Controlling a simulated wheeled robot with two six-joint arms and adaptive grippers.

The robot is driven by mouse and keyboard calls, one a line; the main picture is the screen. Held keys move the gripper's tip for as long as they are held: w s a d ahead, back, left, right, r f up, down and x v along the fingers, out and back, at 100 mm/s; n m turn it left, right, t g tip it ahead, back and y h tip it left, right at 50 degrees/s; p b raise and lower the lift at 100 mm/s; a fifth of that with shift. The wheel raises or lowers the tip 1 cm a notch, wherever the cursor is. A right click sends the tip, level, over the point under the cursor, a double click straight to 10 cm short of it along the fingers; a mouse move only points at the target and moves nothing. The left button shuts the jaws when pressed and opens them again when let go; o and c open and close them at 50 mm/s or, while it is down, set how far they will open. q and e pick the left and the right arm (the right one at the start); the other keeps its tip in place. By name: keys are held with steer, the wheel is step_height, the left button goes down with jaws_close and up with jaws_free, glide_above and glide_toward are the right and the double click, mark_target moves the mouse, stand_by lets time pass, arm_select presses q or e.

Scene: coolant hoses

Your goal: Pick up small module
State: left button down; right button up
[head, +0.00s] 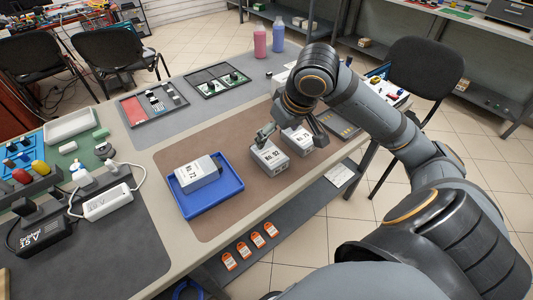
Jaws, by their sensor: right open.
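A grey box module labelled No. 92 (269,159) stands on the brown mat. A similar grey module (299,139) stands just behind it to the right. A third grey module, labelled 72 (197,175), sits in the blue tray (234,188). My right gripper (292,141) is open above the two modules on the mat, one finger at the left over No. 92 and the other at the right beside the rear module. I cannot tell whether it touches either one. My left gripper is out of view.
Two black-framed trays of parts (153,103) lie on the grey mat behind. A pink bottle (260,42) and a blue bottle (279,35) stand at the far edge. A white power strip (107,202) lies at left. The brown mat's front is clear.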

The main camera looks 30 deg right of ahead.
mark_target(269, 153)
steer(key=x, duration=0.4)
steer(key=shift+f+b, duration=0.55)
steer(key=shift+f, duration=0.2)
steer(key=b+x, duration=0.1)
steer(key=x, duration=0.2)
steer(key=shift+f, duration=0.4)
arm_select(q)
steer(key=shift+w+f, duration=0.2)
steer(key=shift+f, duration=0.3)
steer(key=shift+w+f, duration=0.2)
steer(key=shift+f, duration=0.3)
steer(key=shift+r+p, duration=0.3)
steer(key=shift+p, duration=0.05)
arm_select(e)
steer(key=shift+f, duration=0.3)
steer(key=c, duration=1.6)
